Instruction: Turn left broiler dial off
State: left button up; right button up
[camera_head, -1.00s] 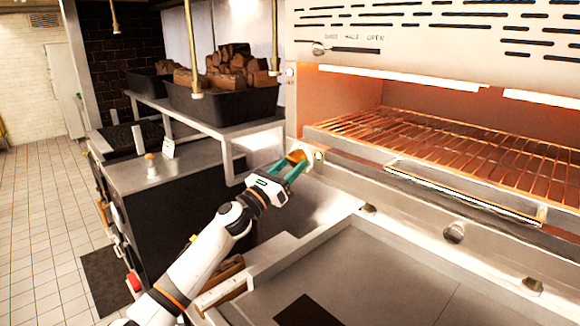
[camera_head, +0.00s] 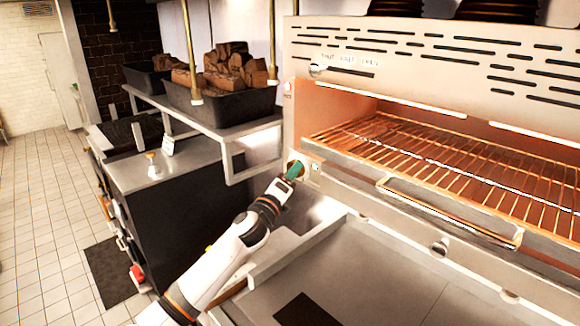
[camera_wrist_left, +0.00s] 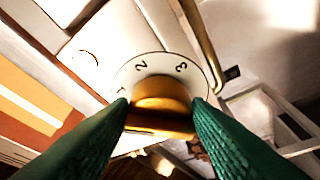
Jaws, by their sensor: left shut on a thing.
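The left broiler dial is a brass knob (camera_wrist_left: 160,98) on a white numbered plate (camera_wrist_left: 150,68), where a 2 and a 3 can be read in the left wrist view. In the head view the dial (camera_head: 296,167) sits at the left end of the broiler's front, mostly hidden by my gripper. My left gripper (camera_head: 292,173), with green fingers, is at the dial. In the left wrist view its fingertips (camera_wrist_left: 160,104) are on both sides of the knob and shut on it. My right gripper is not in view.
The broiler (camera_head: 440,75) glows orange, with a wire rack (camera_head: 440,165) and a front handle (camera_head: 445,212). A steel griddle top (camera_head: 390,275) lies below. A shelf (camera_head: 200,125) with black bins of firewood (camera_head: 235,70) is to the left. Tiled floor (camera_head: 45,210) is open at far left.

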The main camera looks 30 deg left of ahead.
pick_arm(q)
jog(key=n+g, duration=0.1)
jog(key=n, duration=0.1)
jog(key=n+g+p, duration=0.1)
jog(key=n, duration=0.2)
jog(key=r+n+g+y+p, duration=0.1)
jog(key=n, duration=0.2)
jog(key=shift+d, duration=0.1)
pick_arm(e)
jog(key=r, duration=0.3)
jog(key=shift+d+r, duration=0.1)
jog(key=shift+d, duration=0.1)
pick_arm(q)
jog(key=shift+f+n, duration=0.1)
jog(key=shift+n, duration=0.3)
jog(key=o, duration=1)
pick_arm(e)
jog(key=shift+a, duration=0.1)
